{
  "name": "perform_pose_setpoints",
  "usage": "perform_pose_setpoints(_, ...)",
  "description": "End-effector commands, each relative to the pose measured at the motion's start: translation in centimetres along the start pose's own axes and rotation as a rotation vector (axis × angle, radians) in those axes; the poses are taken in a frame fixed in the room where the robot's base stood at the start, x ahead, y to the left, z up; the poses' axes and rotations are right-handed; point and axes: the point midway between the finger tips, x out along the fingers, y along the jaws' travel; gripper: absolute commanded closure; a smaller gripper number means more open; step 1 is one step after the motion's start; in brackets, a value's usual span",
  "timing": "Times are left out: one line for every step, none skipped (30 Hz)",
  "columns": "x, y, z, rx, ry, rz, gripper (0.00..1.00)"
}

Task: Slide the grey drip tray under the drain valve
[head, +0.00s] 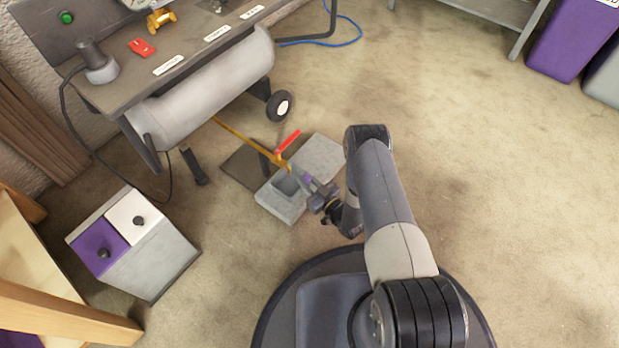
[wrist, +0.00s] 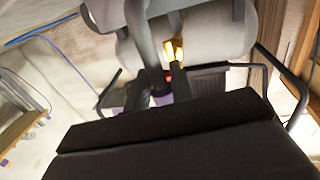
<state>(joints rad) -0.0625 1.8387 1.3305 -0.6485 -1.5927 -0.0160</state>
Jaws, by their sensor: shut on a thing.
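The grey drip tray (head: 287,186), a small open square box, sits on a pale grey slab on the floor, beside and close to the lower end of the yellow drain pipe (head: 246,137). The drain valve has a red lever (head: 288,141) and hangs near the tray's far side. My gripper (head: 307,181) is low at the tray's right side, shut on it at a small purple part. In the wrist view my gripper's fingers (wrist: 171,84) close around something purple (wrist: 162,99). The tray's body is hidden there. I cannot tell the exact gap under the valve.
A grey tank (head: 205,90) under a workbench (head: 190,48) stands behind, with a wheel (head: 280,106) near the pipe. A two-lid bin (head: 140,255) is at left. Floor at right is clear.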

Motion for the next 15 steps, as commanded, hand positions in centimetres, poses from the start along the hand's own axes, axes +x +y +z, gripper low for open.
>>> perform_pose_setpoints(0.02,0.02,0.10,0.000,0.001,0.000,1.00)
perform_pose_setpoints(0.02,0.02,0.15,0.000,0.001,0.000,1.00)
perform_pose_setpoints(0.02,0.02,0.20,0.000,0.001,0.000,1.00)
perform_pose_setpoints(0.02,0.02,0.23,0.000,0.001,0.000,1.00)
perform_pose_setpoints(0.02,0.02,0.24,0.000,0.001,0.000,1.00)
perform_pose_setpoints(0.02,0.02,0.25,0.000,0.001,0.000,1.00)
perform_pose_setpoints(0.02,0.02,0.25,0.000,0.001,0.000,1.00)
perform_pose_setpoints(0.02,0.02,0.24,0.000,0.001,-0.001,1.00)
perform_pose_setpoints(0.02,0.02,0.24,0.000,0.001,-0.001,1.00)
perform_pose_setpoints(0.02,0.02,0.24,0.000,0.001,-0.001,1.00)
perform_pose_setpoints(0.02,0.02,0.24,0.000,0.001,-0.001,0.77)
perform_pose_setpoints(0.02,0.02,0.24,0.000,0.001,-0.001,0.73)
perform_pose_setpoints(0.02,0.02,0.24,0.000,0.001,-0.001,0.71)
perform_pose_setpoints(0.02,0.02,0.24,0.000,0.001,-0.001,0.68)
perform_pose_setpoints(0.02,0.02,0.24,0.000,0.001,-0.001,0.65)
